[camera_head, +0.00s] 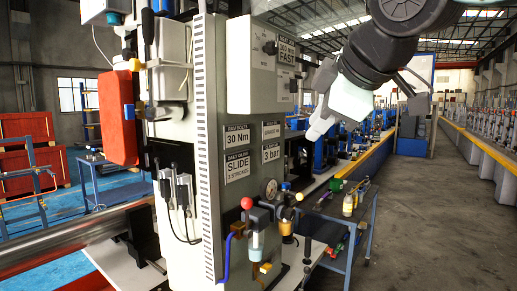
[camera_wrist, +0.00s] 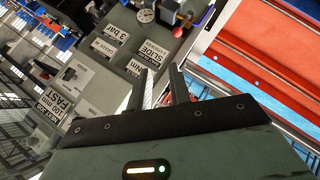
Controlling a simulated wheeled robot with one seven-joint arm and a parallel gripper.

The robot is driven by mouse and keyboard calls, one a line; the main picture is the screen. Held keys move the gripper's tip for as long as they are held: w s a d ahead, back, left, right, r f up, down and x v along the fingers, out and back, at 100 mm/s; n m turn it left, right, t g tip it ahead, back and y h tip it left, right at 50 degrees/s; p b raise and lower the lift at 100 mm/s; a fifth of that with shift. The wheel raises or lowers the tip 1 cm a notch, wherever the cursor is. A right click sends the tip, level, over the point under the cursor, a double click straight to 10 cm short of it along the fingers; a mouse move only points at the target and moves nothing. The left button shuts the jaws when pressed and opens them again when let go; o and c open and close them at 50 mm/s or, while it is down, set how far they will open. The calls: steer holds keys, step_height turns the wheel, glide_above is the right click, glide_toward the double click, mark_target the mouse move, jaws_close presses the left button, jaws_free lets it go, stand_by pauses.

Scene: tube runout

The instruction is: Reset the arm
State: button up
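My arm reaches in from the upper right of the head view. My gripper (camera_head: 318,128) hangs in front of and to the right of the grey machine cabinet (camera_head: 205,215), near its labelled panels. In the wrist view my gripper (camera_wrist: 158,70) shows two dark fingers spread apart with nothing visible between them. The cabinet's labels (camera_wrist: 103,47) show beyond the fingers, upside down. I cannot tell the exact distance from the fingertips to the cabinet.
A pressure gauge (camera_head: 269,189) and a red-knobbed valve (camera_head: 247,204) stick out low on the cabinet. A red box-shaped part (camera_head: 119,118) is on its left. A small cart (camera_head: 345,232) with bottles stands right of it. The aisle floor (camera_head: 440,215) at right is clear.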

steer(key=s+f+m+g+h, duration=0.15)
steer(key=s+f, duration=0.25)
steer(key=f, duration=0.5)
steer(key=s+f+m+g, duration=0.2)
steer(key=s+f+g, duration=0.15)
steer(key=f, duration=0.55)
steer(key=s+d+f+m+g+h+b, duration=0.1)
steer(key=s+d+f+m+g, duration=0.1)
steer(key=s+f, duration=0.5)
steer(key=s+d+f+m+g, duration=0.2)
steer(key=s+f, duration=0.5)
steer(key=f, duration=0.1)
steer(key=shift+s+d+m+h+b, duration=0.15)
steer(key=shift+s+m+h+b, duration=0.2)
